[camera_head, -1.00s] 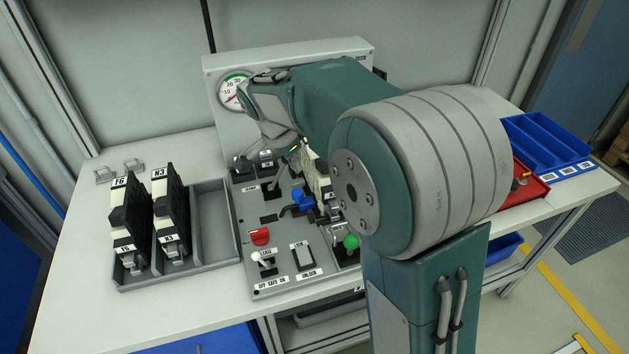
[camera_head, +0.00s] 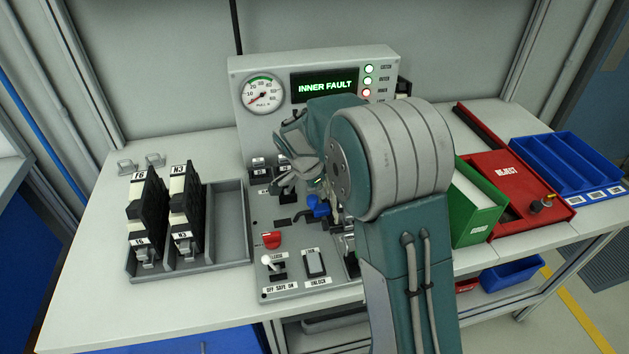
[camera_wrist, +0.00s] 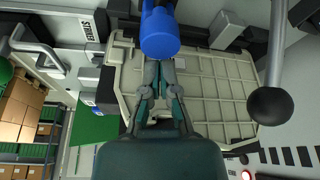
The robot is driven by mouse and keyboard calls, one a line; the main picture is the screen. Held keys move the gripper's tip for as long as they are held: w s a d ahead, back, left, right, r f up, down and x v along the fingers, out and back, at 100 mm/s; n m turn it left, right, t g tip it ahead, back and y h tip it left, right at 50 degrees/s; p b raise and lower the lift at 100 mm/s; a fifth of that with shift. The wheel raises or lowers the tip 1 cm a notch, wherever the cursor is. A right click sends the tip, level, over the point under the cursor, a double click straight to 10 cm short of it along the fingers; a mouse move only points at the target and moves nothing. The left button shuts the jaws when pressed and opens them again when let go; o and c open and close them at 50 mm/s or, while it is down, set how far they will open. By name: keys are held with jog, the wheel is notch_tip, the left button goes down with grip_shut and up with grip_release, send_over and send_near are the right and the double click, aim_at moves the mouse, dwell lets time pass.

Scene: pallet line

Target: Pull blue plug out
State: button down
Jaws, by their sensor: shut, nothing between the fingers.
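The blue plug (camera_head: 318,206) sits on the grey control panel (camera_head: 282,291), partly hidden by my arm in the head view. It fills the top middle of the wrist view, a blue cylinder (camera_wrist: 160,32) with its round end towards my fingers. In the wrist view my gripper (camera_wrist: 158,72) is shut and empty. Its fingertips are just below the plug's end in the picture; I cannot tell whether they touch.
A black ball-ended lever (camera_wrist: 268,105) stands right of the fingers in the wrist view. The panel carries a red knob (camera_head: 271,240) and a white-tipped toggle (camera_head: 267,260). Black modules stand in a grey tray (camera_head: 226,225) at left. A display (camera_head: 325,86) reads INNER FAULT. A green bin (camera_head: 481,217) and red tray (camera_head: 520,212) stand right.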

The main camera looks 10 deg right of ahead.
aim_at(309, 197)
jog(key=shift+d+f, duration=0.2)
jog(key=shift+f, duration=0.35)
jog(key=shift+a, duration=0.2)
jog(key=shift+a, duration=1.6)
jog(key=shift+d, duration=0.1)
